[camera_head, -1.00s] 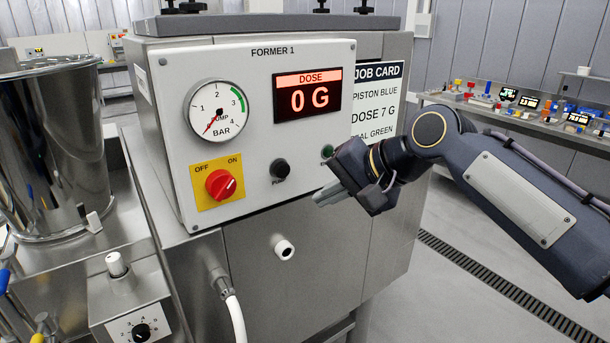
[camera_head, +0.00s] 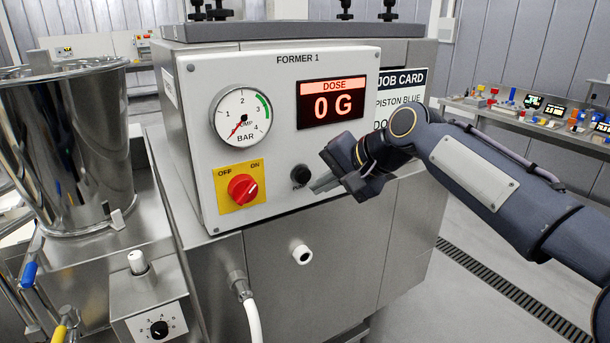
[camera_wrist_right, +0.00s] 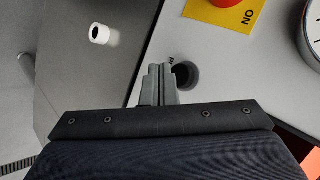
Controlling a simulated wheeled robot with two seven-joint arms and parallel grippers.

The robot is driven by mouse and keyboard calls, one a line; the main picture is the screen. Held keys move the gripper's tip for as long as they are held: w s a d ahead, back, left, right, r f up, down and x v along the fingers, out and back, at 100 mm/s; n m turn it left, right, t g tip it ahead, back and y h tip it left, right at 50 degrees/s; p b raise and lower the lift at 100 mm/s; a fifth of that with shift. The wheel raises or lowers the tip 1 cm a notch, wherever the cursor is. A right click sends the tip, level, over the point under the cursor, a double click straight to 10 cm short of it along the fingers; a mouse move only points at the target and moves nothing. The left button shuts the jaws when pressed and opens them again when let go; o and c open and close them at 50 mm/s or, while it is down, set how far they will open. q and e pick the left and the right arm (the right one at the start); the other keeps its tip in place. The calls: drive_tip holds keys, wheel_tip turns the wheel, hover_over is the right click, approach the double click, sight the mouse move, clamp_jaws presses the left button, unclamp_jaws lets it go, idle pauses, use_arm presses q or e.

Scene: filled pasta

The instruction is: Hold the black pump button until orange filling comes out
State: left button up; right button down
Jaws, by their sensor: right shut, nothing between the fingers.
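The black pump button (camera_head: 301,174) sits on the white front panel (camera_head: 283,228) of the machine, to the right of the red switch. It also shows in the right wrist view (camera_wrist_right: 184,75), partly behind the fingers. My right gripper (camera_head: 315,187) is shut and empty, its fingertips just beside the button at its lower right. I cannot tell whether they touch it. In the right wrist view the shut fingers (camera_wrist_right: 158,72) lie left of the button. The white nozzle (camera_head: 302,254) below the panel shows no orange filling. My left gripper is not in view.
The red switch (camera_head: 242,189) points toward ON. The gauge (camera_head: 241,117) needle is at its low end and the dose display (camera_head: 332,103) reads 0 G. A steel hopper (camera_head: 70,150) stands at the left. A hose (camera_head: 252,317) hangs below the panel.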

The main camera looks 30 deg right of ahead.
sight(303, 183)
drive_tip(key=shift+w, duration=0.65)
drive_tip(key=shift+w, duration=0.15)
idle(1.5)
drive_tip(key=shift+w+a, duration=0.1)
drive_tip(key=shift+w, duration=0.2)
drive_tip(key=shift+w+p, duration=0.4)
drive_tip(key=shift+p, duration=0.05)
idle(0.5)
drive_tip(key=shift+s, duration=0.1)
idle(3.3)
drive_tip(key=shift+s, duration=0.75)
drive_tip(key=shift+s+d+b, duration=0.15)
drive_tip(key=shift+s+b, duration=0.05)
drive_tip(key=shift+s, duration=1.05)
drive_tip(key=shift+s+d+b, duration=0.1)
drive_tip(key=shift+s+b, duration=0.05)
drive_tip(key=shift+s, duration=1.1)
